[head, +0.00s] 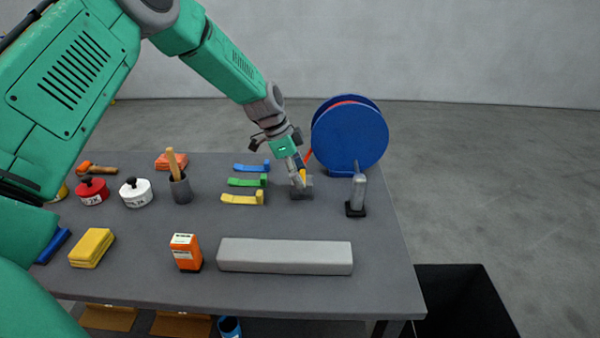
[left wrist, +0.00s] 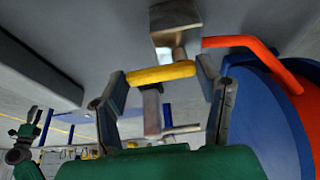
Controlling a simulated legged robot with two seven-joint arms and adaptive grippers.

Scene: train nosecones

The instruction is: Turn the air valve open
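The air valve has a yellow handle (head: 302,176) on a grey metal body (head: 301,190), at the right-rear part of the table. The handle also shows in the left wrist view (left wrist: 160,73), below the metal valve body (left wrist: 176,28). My left gripper (head: 297,172) is at the valve, with its fingers spread. In the left wrist view my left gripper (left wrist: 160,84) has one finger by each end of the yellow handle. I cannot tell whether the fingers touch it. My right gripper (left wrist: 32,122) shows small at the left edge there; its fingers are too small to judge.
A blue hose reel (head: 350,135) with an orange hose (left wrist: 250,43) stands close by the valve. A grey bottle (head: 357,192) is right of it. Blue, green and yellow clips (head: 246,182) lie left. A long grey bar (head: 285,256) lies in front. A black bin (head: 465,300) stands beyond the table's right edge.

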